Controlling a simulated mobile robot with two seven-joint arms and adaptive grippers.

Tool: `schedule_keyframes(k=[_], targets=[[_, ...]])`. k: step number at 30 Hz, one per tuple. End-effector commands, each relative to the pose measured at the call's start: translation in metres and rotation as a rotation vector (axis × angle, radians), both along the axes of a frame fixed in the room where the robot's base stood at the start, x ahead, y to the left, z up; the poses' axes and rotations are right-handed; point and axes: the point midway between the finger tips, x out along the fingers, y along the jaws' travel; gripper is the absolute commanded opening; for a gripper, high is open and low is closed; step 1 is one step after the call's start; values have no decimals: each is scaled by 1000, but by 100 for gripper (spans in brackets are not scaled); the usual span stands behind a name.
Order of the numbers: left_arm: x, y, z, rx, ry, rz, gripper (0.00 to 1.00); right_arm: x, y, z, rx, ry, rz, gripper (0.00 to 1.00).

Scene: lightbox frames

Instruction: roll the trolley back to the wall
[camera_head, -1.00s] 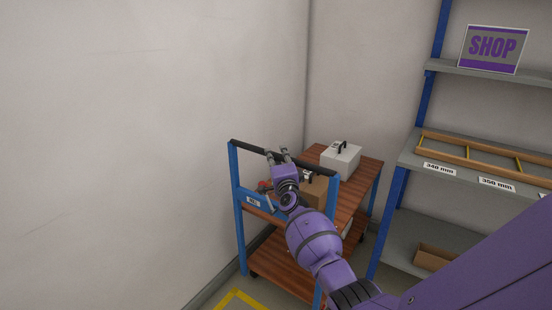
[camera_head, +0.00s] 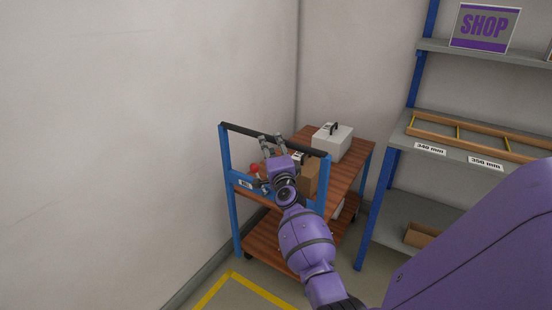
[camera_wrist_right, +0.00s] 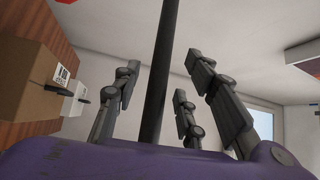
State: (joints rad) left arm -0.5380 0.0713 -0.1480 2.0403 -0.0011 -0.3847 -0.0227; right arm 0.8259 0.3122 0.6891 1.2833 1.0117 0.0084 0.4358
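The trolley (camera_head: 228,185) has a blue frame, wooden decks and a black push bar (camera_head: 240,130) at its near end. It stands by the left wall near the room's corner. My right gripper (camera_head: 271,138) is at the middle of the push bar. In the right wrist view the bar (camera_wrist_right: 158,70) runs between the spread fingers, with gaps on both sides, so the gripper (camera_wrist_right: 165,95) is open. My left gripper is not in view.
On the trolley's top deck are a cardboard box (camera_head: 310,178), a white case (camera_head: 332,142) and a red item (camera_head: 255,168). A grey shelf unit with blue posts (camera_head: 378,215) stands close on the right. Yellow tape (camera_head: 262,291) marks the floor in front.

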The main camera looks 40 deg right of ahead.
Motion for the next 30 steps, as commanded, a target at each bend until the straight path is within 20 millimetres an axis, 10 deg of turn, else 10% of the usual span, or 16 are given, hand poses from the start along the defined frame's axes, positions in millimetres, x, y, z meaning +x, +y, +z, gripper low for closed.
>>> schedule_keyframes(k=[12,30], targets=[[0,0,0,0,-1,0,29,-56,29,-9,-2,2,-3,39],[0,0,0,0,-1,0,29,-58,30,-8,-3,0,-3,39]])
